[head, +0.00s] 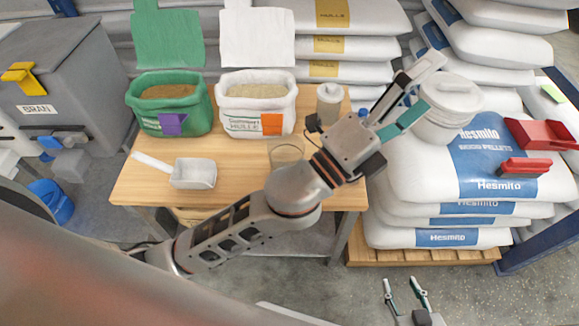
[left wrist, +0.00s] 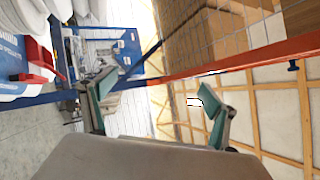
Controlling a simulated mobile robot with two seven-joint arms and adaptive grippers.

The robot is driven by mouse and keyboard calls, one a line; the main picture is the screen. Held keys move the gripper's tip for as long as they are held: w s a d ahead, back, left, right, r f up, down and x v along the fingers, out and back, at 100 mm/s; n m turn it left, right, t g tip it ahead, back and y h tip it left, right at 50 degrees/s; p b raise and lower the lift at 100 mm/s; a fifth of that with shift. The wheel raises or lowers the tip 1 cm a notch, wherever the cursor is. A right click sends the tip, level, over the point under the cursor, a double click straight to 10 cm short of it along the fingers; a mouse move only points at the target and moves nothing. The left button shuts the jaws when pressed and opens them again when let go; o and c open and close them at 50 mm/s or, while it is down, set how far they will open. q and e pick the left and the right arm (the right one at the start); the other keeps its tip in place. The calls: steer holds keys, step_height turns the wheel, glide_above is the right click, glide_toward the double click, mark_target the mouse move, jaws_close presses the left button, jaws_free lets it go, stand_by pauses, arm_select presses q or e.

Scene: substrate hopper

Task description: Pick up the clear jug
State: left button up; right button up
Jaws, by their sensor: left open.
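The clear jug (head: 287,152) stands on the wooden table, near its right part, in the head view. It is see-through, and my left arm passes just in front of it and partly covers it. My left gripper (head: 431,82) is up and to the right of the jug, apart from it, by the white lidded tub. Its jaws are open; in the left wrist view the open fingers (left wrist: 152,92) have nothing between them, and the jug does not show there. My right gripper (head: 402,284) is low at the bottom edge, over the floor, with its fingers apart and empty.

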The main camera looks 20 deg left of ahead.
arm_select(q)
steer(key=s+d+m+g+h, duration=0.7)
steer(key=s+d+m+g, duration=0.4)
steer(key=m, duration=0.3)
steer(key=s+d+f+m+g+y, duration=0.45)
steer(key=s+f+m+g, duration=0.3)
steer(key=m+g, duration=0.25)
steer(key=m+t+y, duration=0.5)
steer(key=m+y, duration=0.2)
steer(key=y, duration=1.5)
glide_toward(284, 160)
steer(key=s, duration=0.4)
steer(key=shift+w+a+b+x, duration=0.1)
steer(key=shift+w+b+x, duration=0.15)
steer(key=shift+x, duration=0.95)
steer(key=shift+w+a+b+x, duration=0.1)
steer(key=shift+w+b+x, duration=0.1)
steer(key=shift+x, duration=1)
steer(key=shift+r+t, duration=0.15)
steer(key=shift+t, duration=0.15)
